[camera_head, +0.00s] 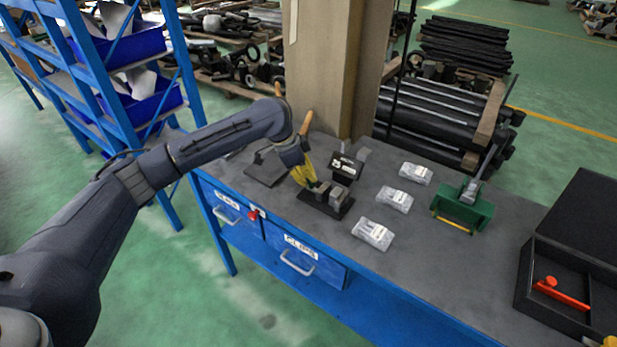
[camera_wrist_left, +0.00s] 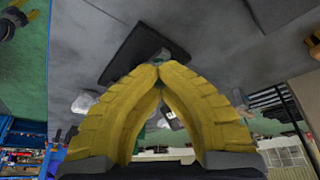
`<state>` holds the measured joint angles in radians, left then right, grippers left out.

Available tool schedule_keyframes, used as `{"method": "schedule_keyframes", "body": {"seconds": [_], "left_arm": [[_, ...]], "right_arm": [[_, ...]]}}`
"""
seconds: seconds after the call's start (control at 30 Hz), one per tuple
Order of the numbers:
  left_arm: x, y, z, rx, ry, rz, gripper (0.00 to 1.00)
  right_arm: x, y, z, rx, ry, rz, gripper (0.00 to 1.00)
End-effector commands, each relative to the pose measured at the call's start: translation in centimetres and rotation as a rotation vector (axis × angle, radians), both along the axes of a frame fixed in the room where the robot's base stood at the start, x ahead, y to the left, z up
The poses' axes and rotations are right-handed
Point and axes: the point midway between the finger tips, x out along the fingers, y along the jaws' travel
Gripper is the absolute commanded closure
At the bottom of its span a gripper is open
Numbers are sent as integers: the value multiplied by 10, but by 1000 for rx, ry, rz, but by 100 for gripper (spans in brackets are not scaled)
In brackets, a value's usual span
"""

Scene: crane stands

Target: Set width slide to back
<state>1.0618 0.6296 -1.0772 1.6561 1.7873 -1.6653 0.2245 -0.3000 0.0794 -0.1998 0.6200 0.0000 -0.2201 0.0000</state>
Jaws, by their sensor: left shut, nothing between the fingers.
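A small fixture with a dark base plate (camera_head: 325,208) stands on the blue bench near its front edge. Grey blocks (camera_head: 337,196) sit on the plate; I cannot tell for sure which is the width slide. A black sign (camera_head: 347,166) marked 25 stands just behind them. My left gripper (camera_head: 312,184) has yellow fingers, pointing down at the left end of the fixture. In the left wrist view the fingers (camera_wrist_left: 158,66) meet at their tips with nothing held, in front of a dark plate (camera_wrist_left: 125,52). Contact with the fixture cannot be told.
Several clear packets (camera_head: 373,234) lie right of the fixture. A green device with a lever (camera_head: 463,207) and a black case (camera_head: 527,280) holding a red tool (camera_head: 560,292) are farther right. A cardboard-coloured column (camera_head: 335,70) rises behind. A dark plate (camera_head: 266,168) lies left of my gripper.

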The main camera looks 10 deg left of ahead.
Motion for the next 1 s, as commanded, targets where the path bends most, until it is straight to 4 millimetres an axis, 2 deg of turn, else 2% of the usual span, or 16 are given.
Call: {"method": "schedule_keyframes", "body": {"seconds": [0.1, 0.2, 0.63, 1.0], "left_arm": [[9, 12, 3, 1, -9, 9, 100], [9, 14, 3, -1, -10, 5, 100], [7, 14, 1, 1, -3, 2, 51], [7, 15, 4, 1, -4, 3, 50]], "right_arm": [[0, 0, 0, 0, 0, 0, 56], [0, 1, 0, 0, 0, 0, 56], [0, 1, 0, 1, -1, 0, 56], [0, -4, 0, -3, 0, 2, 56]]}}
